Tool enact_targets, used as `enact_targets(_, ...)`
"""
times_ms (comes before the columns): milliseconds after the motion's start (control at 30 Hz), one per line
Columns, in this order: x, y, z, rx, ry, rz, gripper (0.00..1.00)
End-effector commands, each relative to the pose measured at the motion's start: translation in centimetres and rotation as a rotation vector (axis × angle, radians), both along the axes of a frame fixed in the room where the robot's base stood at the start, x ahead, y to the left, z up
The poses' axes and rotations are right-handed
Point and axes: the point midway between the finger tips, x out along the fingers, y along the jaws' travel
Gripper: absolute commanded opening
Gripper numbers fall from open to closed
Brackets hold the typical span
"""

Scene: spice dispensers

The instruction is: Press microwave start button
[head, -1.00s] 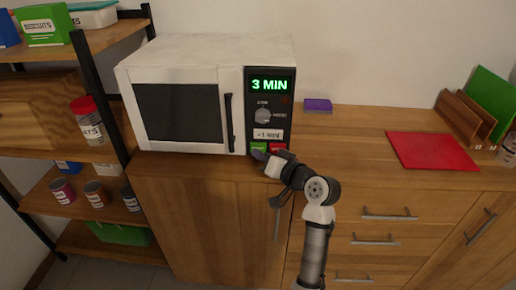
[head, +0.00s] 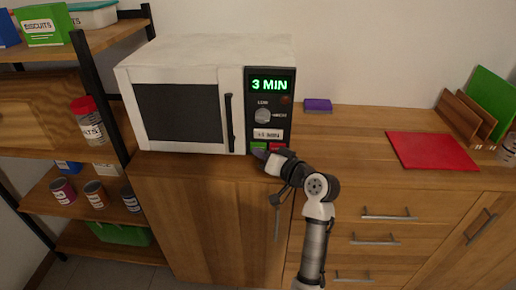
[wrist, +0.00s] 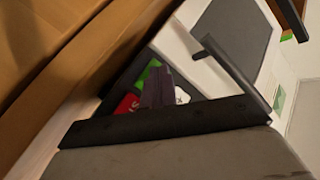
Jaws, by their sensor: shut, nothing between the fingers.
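The white microwave (head: 180,70) stands on the wooden counter with its door shut. Its black control panel shows a green 3 MIN display (head: 269,85), a dial (head: 263,116) and a pale +1 MIN button (head: 267,134). Below are a green button (head: 257,146) and a red button (head: 277,147). My gripper (head: 258,154) is shut and empty at the panel's lower edge, by the green button. In the wrist view, the dark fingertips (wrist: 158,88) overlap the green button (wrist: 148,71), with the red button (wrist: 127,104) beside them. I cannot tell whether they touch.
A red board (head: 432,151) and a purple item (head: 318,105) lie on the counter to the right. A shelf rack with a red-lidded jar (head: 88,120) and several cans stands at the left. The counter between microwave and red board is mostly clear.

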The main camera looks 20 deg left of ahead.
Motion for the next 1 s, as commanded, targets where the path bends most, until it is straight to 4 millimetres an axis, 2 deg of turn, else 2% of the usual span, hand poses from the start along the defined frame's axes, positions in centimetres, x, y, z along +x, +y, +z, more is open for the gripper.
enact_targets(400, 0.1, 0.0, 0.0, 0.000, -0.001, 0.000, 0.00)
enact_targets(733, -1.3, -0.4, 0.1, 0.001, -0.001, -0.002, 0.00)
enact_targets(1000, -1.4, -0.4, 0.0, 0.000, -0.001, 0.000, 0.00)
